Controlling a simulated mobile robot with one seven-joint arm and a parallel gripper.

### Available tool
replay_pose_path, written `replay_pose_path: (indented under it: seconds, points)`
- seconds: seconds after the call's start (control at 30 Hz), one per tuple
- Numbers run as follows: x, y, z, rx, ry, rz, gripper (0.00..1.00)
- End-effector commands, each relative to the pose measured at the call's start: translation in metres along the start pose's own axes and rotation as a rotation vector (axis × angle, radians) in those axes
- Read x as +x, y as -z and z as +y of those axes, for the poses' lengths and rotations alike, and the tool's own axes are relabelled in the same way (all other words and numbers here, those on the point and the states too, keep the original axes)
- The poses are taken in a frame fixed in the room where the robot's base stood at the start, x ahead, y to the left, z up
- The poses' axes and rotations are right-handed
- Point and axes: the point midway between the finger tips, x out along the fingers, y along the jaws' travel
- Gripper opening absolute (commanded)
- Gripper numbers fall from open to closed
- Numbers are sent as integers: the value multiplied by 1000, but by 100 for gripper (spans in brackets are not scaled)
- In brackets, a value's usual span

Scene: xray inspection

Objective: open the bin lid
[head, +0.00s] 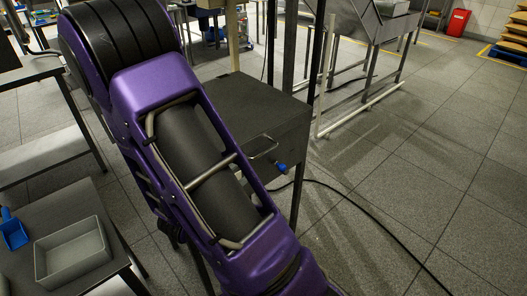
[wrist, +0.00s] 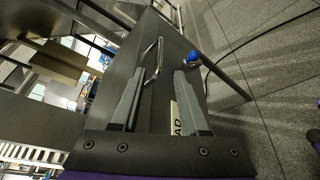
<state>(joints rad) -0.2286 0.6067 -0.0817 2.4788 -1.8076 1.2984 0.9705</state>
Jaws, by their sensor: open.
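A dark grey box-like unit with a flat top (head: 255,100), which looks like the bin and its lid, stands beyond my purple arm in the head view. A thin metal loop handle (head: 266,147) sits at its near edge, beside a blue knob (head: 281,168). In the wrist view, my gripper (wrist: 160,74) is open, its two grey fingers apart with nothing held. The metal handle (wrist: 158,48) shows by the left fingertip, and the blue knob (wrist: 191,59) just past the right fingertip. Whether a finger touches the handle is unclear. My gripper is not visible in the head view.
A grey tray (head: 72,253) and a blue scoop (head: 13,231) lie on a dark table at lower left. A black cable (head: 370,220) runs over the tiled floor. A metal frame (head: 365,95) stands behind, and a red bin (head: 458,22) far back.

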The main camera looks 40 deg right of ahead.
Motion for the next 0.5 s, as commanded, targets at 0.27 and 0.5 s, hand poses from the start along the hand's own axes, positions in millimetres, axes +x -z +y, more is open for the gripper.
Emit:
replay_pose_path:
  seconds: [0.27, 0.5]
  points:
    - [64, -1, -2, 2, 3, -5, 45]
    - [107, -1, -1, 1, 2, -2, 45]
